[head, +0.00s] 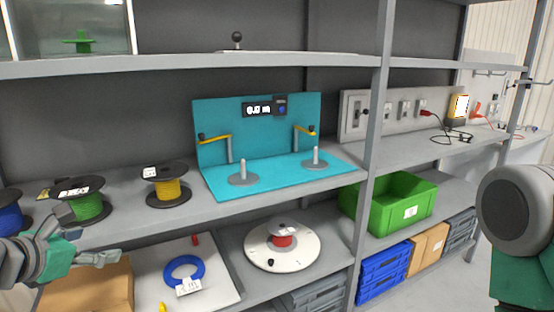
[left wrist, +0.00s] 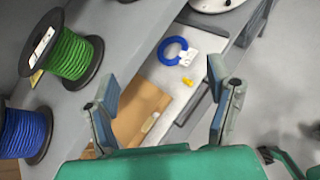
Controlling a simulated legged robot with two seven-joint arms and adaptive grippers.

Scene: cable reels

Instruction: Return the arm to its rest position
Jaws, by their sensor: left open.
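My left gripper (head: 93,235) is at the lower left of the head view, in front of the shelf edge near the green cable reel (head: 85,204). In the left wrist view its two fingers (left wrist: 160,98) are spread apart with nothing between them. The green reel (left wrist: 68,52) and a blue reel (left wrist: 24,132) stand at the left of that view, apart from the fingers. A grey and green part of my right arm (head: 515,210) shows at the right of the head view. My right gripper is not in view.
A yellow reel (head: 168,190) and a teal winding stand (head: 215,180) stand on the middle shelf. Below are a blue cable coil (head: 184,270), a white turntable (head: 262,258) with a red reel, and a cardboard box (head: 90,290). A green crate (head: 400,208) is at right.

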